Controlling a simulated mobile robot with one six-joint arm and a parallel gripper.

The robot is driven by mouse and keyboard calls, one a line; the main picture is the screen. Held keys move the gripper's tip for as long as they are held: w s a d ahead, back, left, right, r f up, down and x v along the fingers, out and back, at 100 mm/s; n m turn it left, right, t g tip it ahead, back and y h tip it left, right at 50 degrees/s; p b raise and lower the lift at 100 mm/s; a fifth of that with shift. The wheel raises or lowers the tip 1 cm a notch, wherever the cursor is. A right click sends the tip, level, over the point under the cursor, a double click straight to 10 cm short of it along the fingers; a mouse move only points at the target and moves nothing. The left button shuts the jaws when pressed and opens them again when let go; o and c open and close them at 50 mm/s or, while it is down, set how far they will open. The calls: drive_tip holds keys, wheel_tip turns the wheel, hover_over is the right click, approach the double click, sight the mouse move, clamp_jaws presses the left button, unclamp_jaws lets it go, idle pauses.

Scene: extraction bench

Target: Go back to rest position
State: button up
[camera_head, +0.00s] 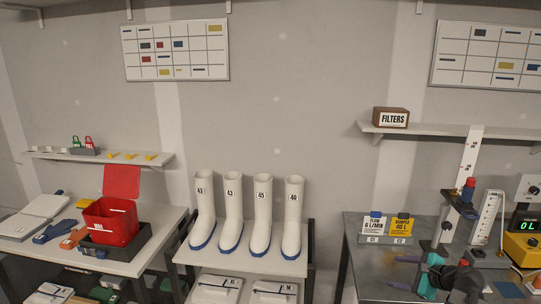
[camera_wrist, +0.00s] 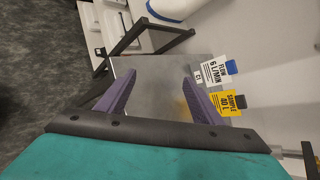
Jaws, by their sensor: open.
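My gripper (camera_wrist: 157,92) is open in the wrist view, with its two purple fingers spread apart and nothing between them. Behind the fingers is the bare grey metal top of the right bench (camera_wrist: 150,75). In the head view, my teal and dark wrist parts are low at the right, over that bench (camera_head: 362,262).
A white FLOW card (camera_head: 375,226) and a yellow SAMPLE card (camera_head: 402,227) stand at the bench's back left. A yellow device (camera_head: 523,249) stands at the far right. White boots (camera_head: 262,220) stand on the middle rack; a red bin (camera_head: 108,222) is further left.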

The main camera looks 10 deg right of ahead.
drive_tip(key=w+a+f+n+g+y, duration=0.1)
drive_tip(key=a+f+n+g, duration=0.2)
drive_tip(key=a+f+n, duration=0.6)
drive_tip(key=w+a+f+n+g, duration=0.1)
drive_tip(key=a+f+n+g, duration=0.3)
drive_tip(key=a, duration=0.9)
drive_tip(key=s+a+f+n+g+h, duration=0.2)
drive_tip(key=s+a+f+n, duration=0.2)
drive_tip(key=a+f+n, duration=0.3)
drive_tip(key=s+a+f+n+g+h, duration=0.1)
drive_tip(key=s+a+f+n+g, duration=0.25)
drive_tip(key=a, duration=0.65)
drive_tip(key=s+f+n+g+b, duration=0.1)
drive_tip(key=s+f+g+b, duration=0.3)
drive_tip(key=s+f+b, duration=0.8)
drive_tip(key=s+d+r+x, duration=0.1)
drive_tip(key=s+x, duration=0.1)
drive_tip(key=x, duration=2.1)
drive_tip(key=shift+s, duration=0.3)
drive_tip(key=shift+r, duration=0.2)
drive_tip(key=shift+c, duration=0.5)
